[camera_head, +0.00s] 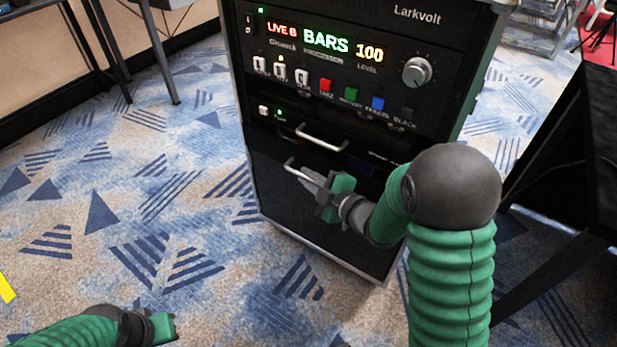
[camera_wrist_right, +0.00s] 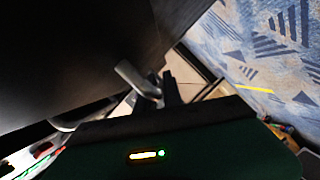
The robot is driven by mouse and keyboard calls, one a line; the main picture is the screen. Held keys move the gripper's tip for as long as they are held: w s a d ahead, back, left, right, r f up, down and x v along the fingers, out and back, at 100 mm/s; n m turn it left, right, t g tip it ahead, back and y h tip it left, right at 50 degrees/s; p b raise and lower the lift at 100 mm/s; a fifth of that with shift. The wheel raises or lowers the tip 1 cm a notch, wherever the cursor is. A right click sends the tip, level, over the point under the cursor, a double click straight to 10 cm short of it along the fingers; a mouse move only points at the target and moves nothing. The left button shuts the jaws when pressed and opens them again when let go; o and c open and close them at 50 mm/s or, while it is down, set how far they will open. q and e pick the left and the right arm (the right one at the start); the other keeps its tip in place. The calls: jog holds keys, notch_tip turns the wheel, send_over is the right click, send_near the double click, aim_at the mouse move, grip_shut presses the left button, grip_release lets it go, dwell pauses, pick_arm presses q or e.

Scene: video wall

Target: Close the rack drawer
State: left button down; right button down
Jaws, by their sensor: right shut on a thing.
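The rack (camera_head: 330,230) is a tall black cabinet with metal edges, standing in the middle of the head view. A black drawer front (camera_head: 275,190) is in its lower part, with a silver bar handle (camera_head: 291,166) that also shows in the right wrist view (camera_wrist_right: 132,76). How far the drawer stands out is hard to tell. My right gripper (camera_head: 308,180) is shut on this handle, its fingers partly hidden. My green right arm covers the rack's lower right. My left gripper (camera_head: 165,328) is low at the left, away from the rack; its fingers are not clear.
A second silver handle (camera_head: 322,138) sits just above the gripped one. Above it is a panel with lit displays (camera_head: 325,42), coloured buttons and a knob (camera_head: 416,72). A black table (camera_head: 580,150) stands close at right. Patterned carpet (camera_head: 130,220) is clear at left.

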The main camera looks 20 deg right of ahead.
aim_at(319, 167)
jog(key=shift+f, duration=0.15)
jog(key=d, duration=0.1)
jog(key=w+d, duration=0.2)
jog(key=shift+w+d+p, duration=0.25)
jog(key=shift+d+p, duration=0.1)
jog(key=c, duration=1.8)
grip_release()
jog(key=shift+c, duration=0.2)
jog(key=shift+o, duration=0.4)
jog(key=shift+d, duration=0.1)
